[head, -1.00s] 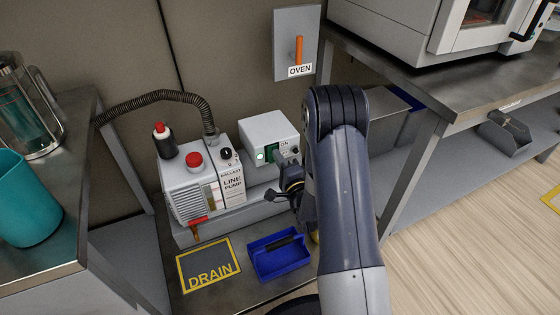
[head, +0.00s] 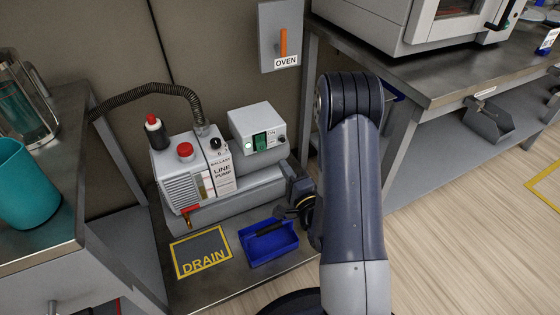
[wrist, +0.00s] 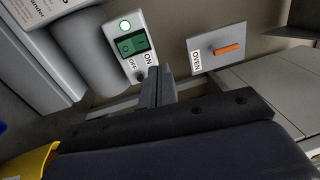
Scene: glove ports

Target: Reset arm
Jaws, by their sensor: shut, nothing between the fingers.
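My arm (head: 352,190) reaches up from the bottom in the head view and bends over toward the line pump. My gripper (head: 290,212) is at its far side, partly hidden, just right of the blue tray. In the wrist view my gripper's fingers (wrist: 157,85) are together with nothing between them. They point toward the switch box and its green rocker switch (wrist: 130,43), marked ON and OFF, with a lit green lamp above it. The switch box (head: 257,128) stands behind the pump in the head view, clear of my gripper.
The line pump (head: 190,170) with its hose stands on a low shelf, left of my gripper. A blue tray (head: 268,242) and a DRAIN plate (head: 202,252) lie in front. The oven switch (head: 280,40) has an upright orange lever. Metal benches flank both sides; wooden floor is open at right.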

